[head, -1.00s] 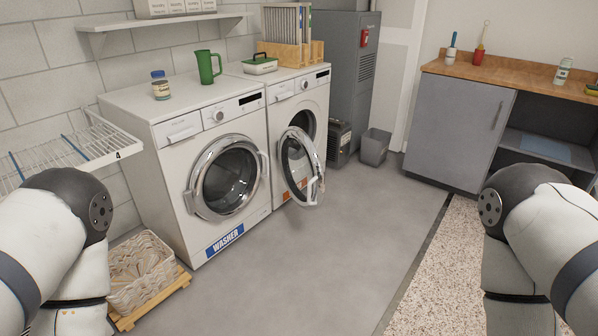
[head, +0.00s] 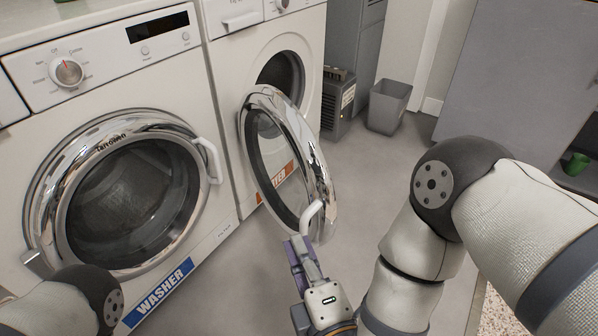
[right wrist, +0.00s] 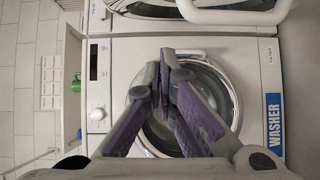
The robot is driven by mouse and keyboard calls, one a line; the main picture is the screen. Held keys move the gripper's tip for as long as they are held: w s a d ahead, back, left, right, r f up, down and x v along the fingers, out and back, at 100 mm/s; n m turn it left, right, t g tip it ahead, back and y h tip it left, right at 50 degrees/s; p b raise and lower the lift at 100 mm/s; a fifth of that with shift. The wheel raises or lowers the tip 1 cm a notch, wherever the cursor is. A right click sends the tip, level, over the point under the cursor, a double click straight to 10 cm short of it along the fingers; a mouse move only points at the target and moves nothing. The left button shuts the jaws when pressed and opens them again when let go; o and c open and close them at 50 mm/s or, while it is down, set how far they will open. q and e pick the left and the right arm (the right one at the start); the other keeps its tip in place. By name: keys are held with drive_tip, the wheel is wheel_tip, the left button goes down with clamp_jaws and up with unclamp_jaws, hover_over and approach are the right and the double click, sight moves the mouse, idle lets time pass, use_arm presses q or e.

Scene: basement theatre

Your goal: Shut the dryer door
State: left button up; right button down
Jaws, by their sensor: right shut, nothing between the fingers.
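The dryer door (head: 318,166) is a round glass door with a chrome rim. It stands open, swung well out from the dryer (head: 231,72), whose round opening (head: 281,72) shows behind it. A white handle (head: 312,214) sits on the door's outer edge. My right gripper (head: 297,245), with purple finger pads, is just below the handle in the head view. It is shut and empty; I cannot tell if it touches the door. In the right wrist view its fingertips (right wrist: 167,60) are together, with a white handle (right wrist: 235,16) near the top. My left gripper is out of view.
The washer (head: 215,180) stands left of the dryer, its round door (head: 130,200) shut. A grey bin (head: 388,106) and a dark box-like unit (head: 338,105) stand beyond the dryer. Grey floor (head: 360,165) right of the door is clear.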

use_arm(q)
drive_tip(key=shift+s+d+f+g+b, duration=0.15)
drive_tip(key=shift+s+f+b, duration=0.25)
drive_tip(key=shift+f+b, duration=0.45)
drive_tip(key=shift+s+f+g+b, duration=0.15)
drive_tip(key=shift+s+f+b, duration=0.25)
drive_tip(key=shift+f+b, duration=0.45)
use_arm(e)
drive_tip(key=w, duration=1.1)
drive_tip(key=shift+w+d+r, duration=0.15)
drive_tip(key=shift+d+r, duration=0.1)
drive_tip(key=shift+r, duration=0.1)
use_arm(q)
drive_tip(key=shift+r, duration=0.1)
